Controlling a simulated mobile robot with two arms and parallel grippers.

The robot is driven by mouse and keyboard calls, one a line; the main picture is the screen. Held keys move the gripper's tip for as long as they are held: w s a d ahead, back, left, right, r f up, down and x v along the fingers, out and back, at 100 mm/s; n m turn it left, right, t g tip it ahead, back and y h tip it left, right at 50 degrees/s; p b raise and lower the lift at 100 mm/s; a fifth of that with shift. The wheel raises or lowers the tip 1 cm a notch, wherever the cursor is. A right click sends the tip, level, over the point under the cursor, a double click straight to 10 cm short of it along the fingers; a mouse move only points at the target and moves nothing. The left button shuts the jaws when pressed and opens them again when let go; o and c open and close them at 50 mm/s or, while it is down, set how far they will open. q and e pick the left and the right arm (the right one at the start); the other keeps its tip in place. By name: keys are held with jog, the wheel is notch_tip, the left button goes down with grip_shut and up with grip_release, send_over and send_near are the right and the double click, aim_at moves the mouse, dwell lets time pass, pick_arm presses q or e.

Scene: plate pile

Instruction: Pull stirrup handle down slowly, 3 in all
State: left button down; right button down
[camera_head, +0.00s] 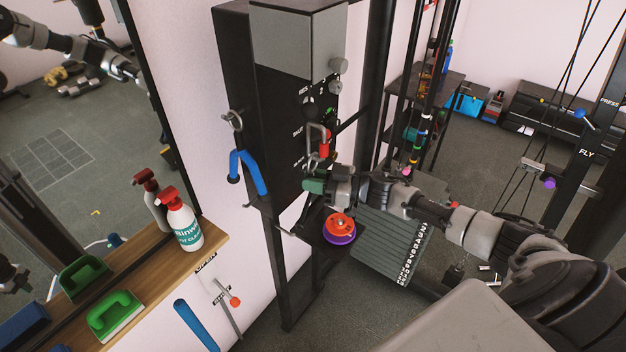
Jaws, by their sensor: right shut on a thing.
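My right arm reaches in from the right, and its gripper (328,188) is at the front of a tall black weight machine (262,110). The gripper is shut on a handle with a green grip (313,186), whose end sticks out left of the jaws; the jaws hide the rest of it. Just above is a metal loop with a red part (323,148), close to the machine's face. I cannot tell whether this loop joins the green grip. A blue handle (247,172) hangs from a metal hook on the machine's left side. My left gripper is not directly in view.
Orange and purple discs (340,228) sit on a small black shelf below my right gripper. Cables and posts stand right.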

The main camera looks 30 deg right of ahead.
aim_at(313, 169)
jog(key=shift+r+p, duration=0.6)
jog(key=shift+r, duration=0.25)
jog(key=shift+f, duration=0.1)
jog(key=shift+r, duration=1.15)
jog(key=shift+r, duration=0.5)
jog(key=c, duration=1)
grip_release()
jog(key=shift+w, duration=0.1)
